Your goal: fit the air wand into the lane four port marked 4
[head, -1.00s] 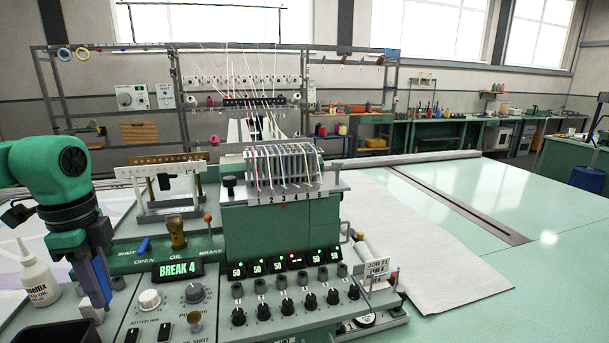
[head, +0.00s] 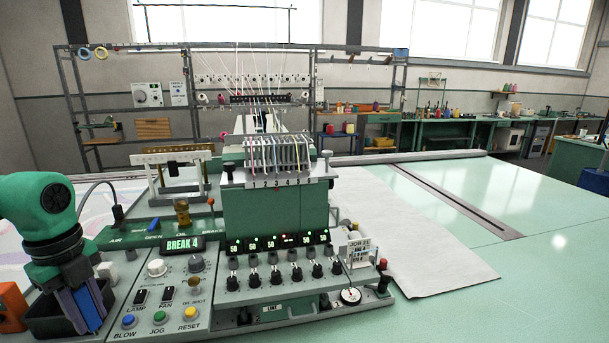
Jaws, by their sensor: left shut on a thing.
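A black hose (head: 100,184) arcs from the fitting marked AIR to behind my left arm. The numbered port plate (head: 262,184) tops the green machine head (head: 272,212), with the lane four mark (head: 287,183) right of its middle; the port opening is too small to make out. My right gripper is out of view.
The control panel (head: 150,300) with knobs and switches lies right of the tray; its display (head: 182,244) reads BREAK 4. An orange block (head: 13,306) is at the left edge. Coloured threads (head: 275,152) run down to the head.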

